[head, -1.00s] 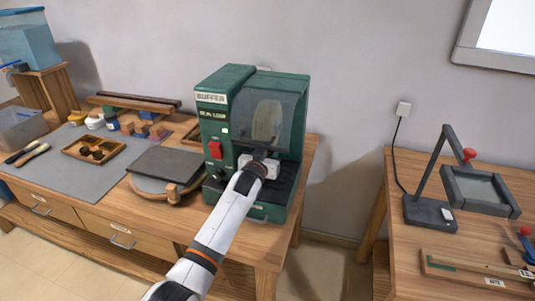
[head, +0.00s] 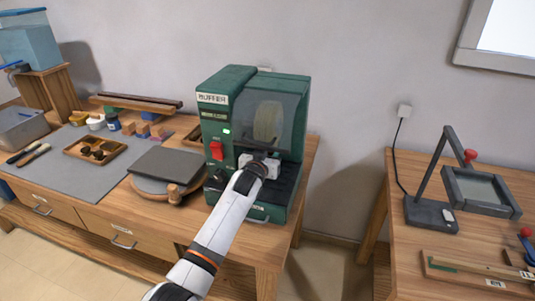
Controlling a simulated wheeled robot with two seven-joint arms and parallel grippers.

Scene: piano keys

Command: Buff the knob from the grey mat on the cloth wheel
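The cloth wheel (head: 267,121) is a pale, upright disc behind the clear shield of the green buffer (head: 228,135). One arm, which I take as my left, reaches up from the bottom, left of centre. Its gripper (head: 260,161) is at the buffer's opening, just below the wheel. The fingertips are hidden by the gripper's body and the machine, so I cannot see whether it holds anything. The grey mat (head: 50,180) lies on the left of the bench. I cannot make out the knob. My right gripper is out of view.
A wooden tray (head: 97,149) with dark pieces sits on the mat. A dark slab (head: 170,164) on a round stand is left of the buffer. A red switch (head: 216,150) is on the buffer's front. A second table (head: 370,215) stands right, across a gap.

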